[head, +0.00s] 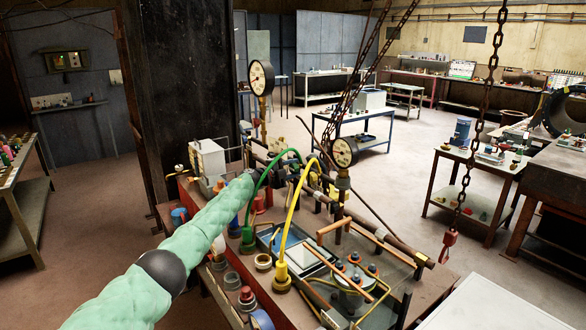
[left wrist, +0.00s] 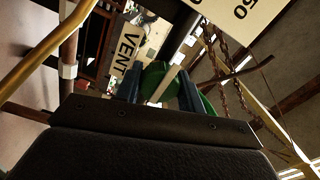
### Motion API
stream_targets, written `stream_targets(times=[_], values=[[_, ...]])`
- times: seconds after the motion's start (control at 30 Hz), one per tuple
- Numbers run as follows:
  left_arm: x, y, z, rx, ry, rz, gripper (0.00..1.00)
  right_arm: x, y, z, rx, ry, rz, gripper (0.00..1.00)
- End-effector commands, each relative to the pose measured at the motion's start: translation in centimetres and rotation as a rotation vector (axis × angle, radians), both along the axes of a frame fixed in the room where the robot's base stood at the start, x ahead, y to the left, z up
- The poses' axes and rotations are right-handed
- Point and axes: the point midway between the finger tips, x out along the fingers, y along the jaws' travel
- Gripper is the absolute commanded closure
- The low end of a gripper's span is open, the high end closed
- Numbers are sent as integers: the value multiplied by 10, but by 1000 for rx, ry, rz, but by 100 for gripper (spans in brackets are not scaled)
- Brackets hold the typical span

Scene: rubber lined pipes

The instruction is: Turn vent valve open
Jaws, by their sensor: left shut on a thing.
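My left arm reaches in from the lower left of the head view. Its gripper (head: 250,172) is at the pipe rig, beside the green hose, and is small and partly hidden there. A white VENT label (left wrist: 128,48) is just left of the fingers. My right gripper is not in view.
The rig bench carries a yellow hose (head: 293,215), two gauges (head: 261,78) (head: 344,152), copper pipes and several fittings near the arm. A chain with a red hook (head: 449,240) hangs at right. A dark column (head: 185,80) stands behind.

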Motion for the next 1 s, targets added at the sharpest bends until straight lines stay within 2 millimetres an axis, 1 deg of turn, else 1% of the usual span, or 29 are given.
stream_targets(times=[0.47, 0.5, 0.6, 0.87, 1.0], values=[[0, 1, -3, -7, 13, 3, 84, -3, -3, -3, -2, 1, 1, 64], [0, 1, -3, -8, 13, 2, 57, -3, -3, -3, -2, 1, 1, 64], [0, 1, -2, -8, 13, 2, 40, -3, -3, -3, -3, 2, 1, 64], [0, 1, -1, -7, 11, 1, 40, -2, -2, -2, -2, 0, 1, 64], [-2, 4, -1, -7, 11, 1, 40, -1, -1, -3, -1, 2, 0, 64]])
